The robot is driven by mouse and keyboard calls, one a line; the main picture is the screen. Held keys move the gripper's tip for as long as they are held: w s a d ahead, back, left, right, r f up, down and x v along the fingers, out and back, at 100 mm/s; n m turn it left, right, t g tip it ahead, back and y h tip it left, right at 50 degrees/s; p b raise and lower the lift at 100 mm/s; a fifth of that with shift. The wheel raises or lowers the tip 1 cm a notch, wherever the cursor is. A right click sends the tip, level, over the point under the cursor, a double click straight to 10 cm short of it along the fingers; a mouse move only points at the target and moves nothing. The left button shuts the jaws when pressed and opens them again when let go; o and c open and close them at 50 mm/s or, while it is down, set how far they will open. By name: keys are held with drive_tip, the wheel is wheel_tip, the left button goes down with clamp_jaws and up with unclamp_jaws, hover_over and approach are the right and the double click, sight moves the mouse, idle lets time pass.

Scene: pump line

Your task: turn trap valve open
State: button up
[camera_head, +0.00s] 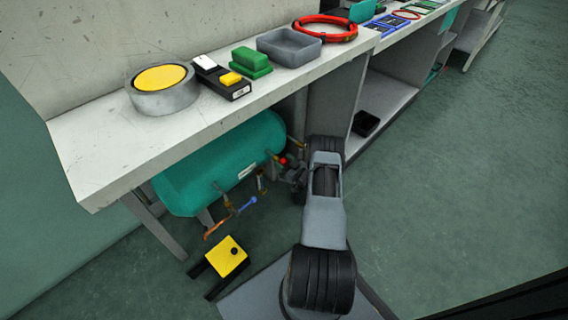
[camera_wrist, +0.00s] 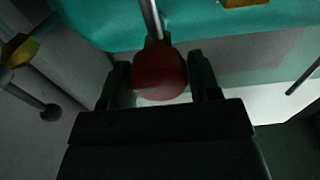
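A teal tank (camera_head: 222,165) hangs under the bench, with several small valves and fittings along its front and underside. A red knob (camera_head: 283,161) is at its right end, close to my gripper (camera_head: 291,173). In the wrist view the red knob (camera_wrist: 160,76) hangs on a metal stem below a brass fitting. It lies between the two fingers of my gripper (camera_wrist: 160,78), which stand apart with thin gaps beside it; firm contact does not show. A blue lever (camera_head: 248,204) and an orange lever (camera_head: 215,228) are further left. I cannot read which is the trap valve.
The bench (camera_head: 110,150) overhangs the tank, with a yellow-topped round container (camera_head: 162,85), green blocks (camera_head: 252,63) and a grey tray (camera_head: 289,46) on it. The floor to the right is clear.

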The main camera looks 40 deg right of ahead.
drive_tip(key=c, duration=0.5)
drive_tip(key=shift+c, duration=0.2)
drive_tip(key=shift+n, duration=0.3)
drive_tip(key=n+b, duration=0.1)
drive_tip(key=n, duration=0.1)
drive_tip(key=shift+a+f+n+b, duration=0.1)
drive_tip(key=shift+f+n+b, duration=0.05)
drive_tip(key=shift+n+b, duration=0.2)
drive_tip(key=n+b, duration=0.1)
drive_tip(key=n, duration=0.2)
drive_tip(key=shift+n+b, duration=0.3)
drive_tip(key=shift+n, duration=0.05)
drive_tip(key=n+b, duration=0.1)
drive_tip(key=n, duration=0.2)
drive_tip(key=n+b, duration=0.2)
drive_tip(key=n, duration=0.1)
drive_tip(key=shift+a+f, duration=0.15)
drive_tip(key=shift+n+b, duration=0.75)
drive_tip(key=shift+n, duration=1.65)
drive_tip(key=o, duration=0.9)
